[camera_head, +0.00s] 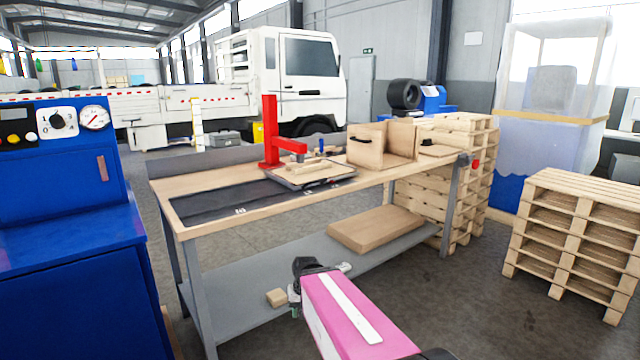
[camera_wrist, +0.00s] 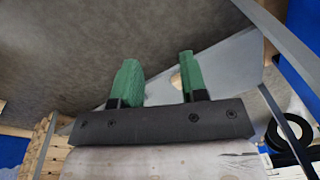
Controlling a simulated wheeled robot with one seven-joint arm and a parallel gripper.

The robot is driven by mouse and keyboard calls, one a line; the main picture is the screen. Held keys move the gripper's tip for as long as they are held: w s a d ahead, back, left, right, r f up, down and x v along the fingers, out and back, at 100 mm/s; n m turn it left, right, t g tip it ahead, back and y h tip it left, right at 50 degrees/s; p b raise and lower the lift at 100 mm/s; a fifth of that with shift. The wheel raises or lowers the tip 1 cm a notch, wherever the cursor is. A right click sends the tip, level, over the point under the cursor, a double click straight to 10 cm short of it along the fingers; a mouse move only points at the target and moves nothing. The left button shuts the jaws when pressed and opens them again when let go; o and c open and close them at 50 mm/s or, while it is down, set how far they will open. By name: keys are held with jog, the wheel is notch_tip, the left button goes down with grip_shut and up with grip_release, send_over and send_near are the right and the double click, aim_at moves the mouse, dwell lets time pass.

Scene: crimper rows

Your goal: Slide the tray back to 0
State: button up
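The tray (camera_head: 290,184) is a flat dark plate with a pale wooden piece on it. It sits on the workbench (camera_head: 215,183), beneath and in front of the red press (camera_head: 271,140). It is toward the right end of a dark track (camera_head: 215,206) with small white marks, too small to read surely. My gripper (camera_head: 318,285) hangs low in front of the bench, well apart from the tray. In the wrist view my gripper (camera_wrist: 157,78) has two green fingers spread apart with nothing between them. The tray is not visible in the wrist view.
A wooden box (camera_head: 367,146) stands on the bench right of the press. The lower shelf (camera_head: 235,285) holds a wooden board (camera_head: 375,229) and a small block (camera_head: 277,297). A blue cabinet (camera_head: 60,215) is at left. Pallets (camera_head: 575,235) stand at right.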

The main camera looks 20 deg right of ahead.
jog(key=w+d+r+m+t+y, duration=0.25)
jog(key=w+r, duration=0.25)
jog(key=w, duration=0.3)
jog(key=m+t+y, duration=0.2)
jog(key=m+t, duration=0.9)
send_near(318, 181)
jog(key=x, duration=1)
jog(key=shift+w+f, duration=0.15)
jog(key=shift+w, duration=0.25)
grip_shut()
